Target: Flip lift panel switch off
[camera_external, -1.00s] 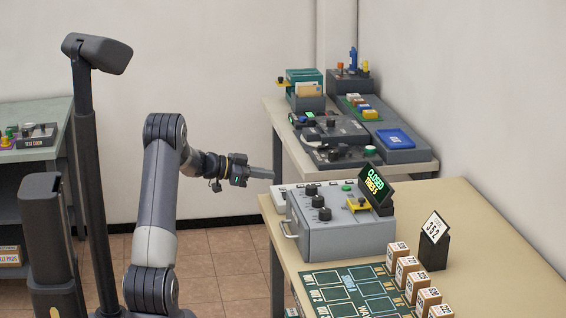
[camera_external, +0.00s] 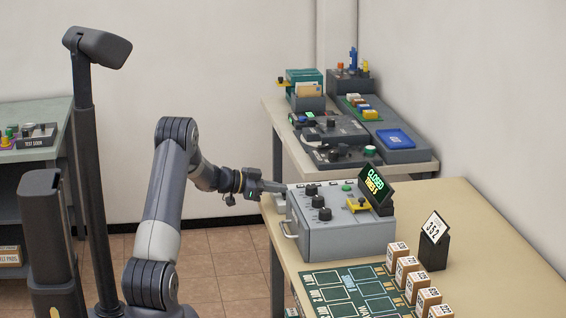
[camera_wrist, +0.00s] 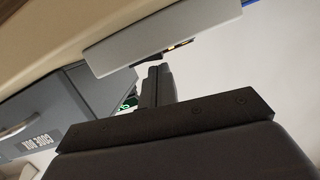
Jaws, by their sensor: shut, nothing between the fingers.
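In the external view my gripper (camera_external: 282,188) is at the left end of the worktable, beside the upper left of the grey control box (camera_external: 345,238). That box has black knobs and a green button on top.
The worktable (camera_external: 500,255) carries a black display reading "CLOSED", a number sign (camera_external: 435,240), several small boxes and a green mat (camera_external: 350,295). The control box's front handle (camera_external: 287,230) sticks out below my gripper. A second table behind holds more panels (camera_external: 340,155).

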